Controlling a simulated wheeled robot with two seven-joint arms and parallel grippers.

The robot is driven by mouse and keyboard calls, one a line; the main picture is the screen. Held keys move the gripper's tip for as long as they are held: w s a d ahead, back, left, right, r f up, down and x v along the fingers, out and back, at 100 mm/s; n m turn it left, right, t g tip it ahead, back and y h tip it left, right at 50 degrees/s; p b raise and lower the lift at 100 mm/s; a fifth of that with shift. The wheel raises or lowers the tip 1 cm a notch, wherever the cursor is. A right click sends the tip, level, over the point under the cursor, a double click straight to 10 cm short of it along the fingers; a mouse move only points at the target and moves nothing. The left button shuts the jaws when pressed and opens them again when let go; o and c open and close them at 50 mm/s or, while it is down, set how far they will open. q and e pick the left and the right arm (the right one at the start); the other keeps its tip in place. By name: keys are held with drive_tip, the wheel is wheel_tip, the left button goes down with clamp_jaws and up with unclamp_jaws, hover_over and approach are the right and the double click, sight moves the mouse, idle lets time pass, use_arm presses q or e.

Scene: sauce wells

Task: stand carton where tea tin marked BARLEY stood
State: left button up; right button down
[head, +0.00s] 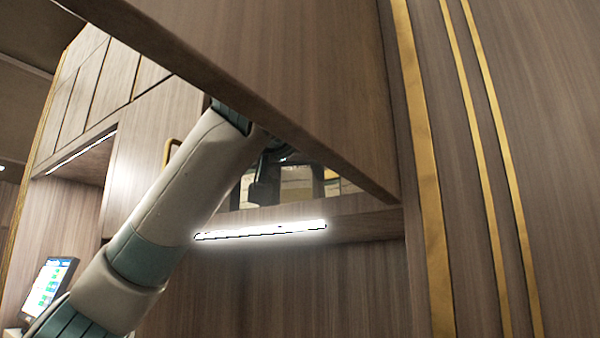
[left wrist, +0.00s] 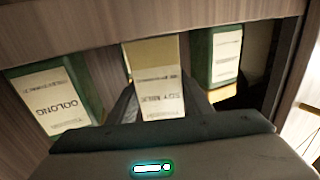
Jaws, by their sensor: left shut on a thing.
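My left gripper (head: 290,180) reaches into an open overhead cupboard. No tin that I can read as BARLEY shows. My right gripper is not in view.
The raised wooden cupboard door (head: 310,75) hides part of my left arm and the cupboard's upper inside. A lit strip (head: 262,230) runs under the cupboard. A side wall (left wrist: 291,75) bounds the space at the right. A dark gap lies beside the right-hand tin.

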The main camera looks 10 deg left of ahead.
use_arm(q)
drive_tip(key=shift+s+d, duration=0.1)
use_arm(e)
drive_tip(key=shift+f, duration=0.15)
use_arm(q)
drive_tip(key=o, duration=1.2)
drive_tip(key=shift+f, duration=0.15)
drive_tip(key=shift+c, duration=0.2)
drive_tip(key=o, duration=0.3)
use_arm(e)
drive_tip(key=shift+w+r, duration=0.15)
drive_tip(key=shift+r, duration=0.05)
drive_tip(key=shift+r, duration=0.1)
use_arm(q)
drive_tip(key=shift+s, duration=0.15)
drive_tip(key=shift+s+b, duration=0.35)
drive_tip(key=shift+b, duration=0.05)
drive_tip(key=s+b, duration=0.4)
drive_tip(key=s, duration=0.7)
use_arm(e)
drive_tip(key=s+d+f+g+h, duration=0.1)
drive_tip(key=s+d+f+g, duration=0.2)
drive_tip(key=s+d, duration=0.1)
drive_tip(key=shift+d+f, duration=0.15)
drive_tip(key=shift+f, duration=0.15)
